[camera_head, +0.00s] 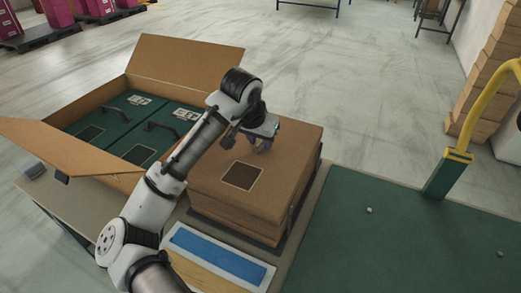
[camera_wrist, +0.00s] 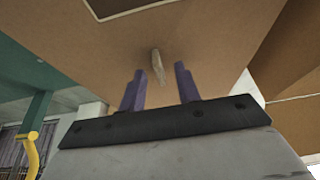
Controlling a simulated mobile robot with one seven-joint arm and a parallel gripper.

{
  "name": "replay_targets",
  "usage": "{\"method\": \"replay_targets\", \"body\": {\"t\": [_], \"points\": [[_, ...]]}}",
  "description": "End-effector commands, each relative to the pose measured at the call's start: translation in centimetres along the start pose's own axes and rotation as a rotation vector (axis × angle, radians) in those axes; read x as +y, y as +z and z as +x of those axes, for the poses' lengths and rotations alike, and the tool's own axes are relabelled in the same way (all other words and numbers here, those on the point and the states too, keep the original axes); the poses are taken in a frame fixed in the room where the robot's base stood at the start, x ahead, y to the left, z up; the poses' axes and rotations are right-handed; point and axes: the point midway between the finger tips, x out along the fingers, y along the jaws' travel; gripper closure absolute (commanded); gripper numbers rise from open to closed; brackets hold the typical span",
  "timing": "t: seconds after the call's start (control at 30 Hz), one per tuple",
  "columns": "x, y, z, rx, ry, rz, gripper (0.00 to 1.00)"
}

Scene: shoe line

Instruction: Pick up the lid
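The lid is most likely the brown cardboard top (camera_head: 282,172) of the brown stack right of the open carton; it has a dark square patch with a pale border. In the wrist view the brown cardboard surface (camera_wrist: 90,45) fills the upper part, and a small tan tab (camera_wrist: 157,62) stands out from it. My gripper (camera_head: 264,147) is over the far part of the brown top. In the wrist view its two purple fingers (camera_wrist: 160,78) are apart, with the tab in line with the gap between them. I cannot tell whether the fingertips touch the cardboard.
An open carton (camera_head: 78,157) with green boxes (camera_head: 126,120) stands at left, its flaps spread. A blue and white tray (camera_head: 218,254) lies in front of the stack. A green surface (camera_head: 390,235) and a yellow curved post (camera_head: 480,105) are at right.

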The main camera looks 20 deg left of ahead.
Motion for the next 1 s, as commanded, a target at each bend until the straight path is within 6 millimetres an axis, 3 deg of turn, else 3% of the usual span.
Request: {"method": "replay_targets", "body": {"t": [0.07, 0.3, 0.77, 1.0], "points": [[0.0, 0.0, 0.0, 0.000, 0.000, 0.000, 0.70], [0.0, 0.0, 0.0, 0.000, 0.000, 0.000, 1.00], [0.0, -0.2, -0.4, 0.001, 0.000, 0.001, 1.00], [0.0, -1.4, -3.2, 0.002, -0.001, 0.002, 1.00]]}}
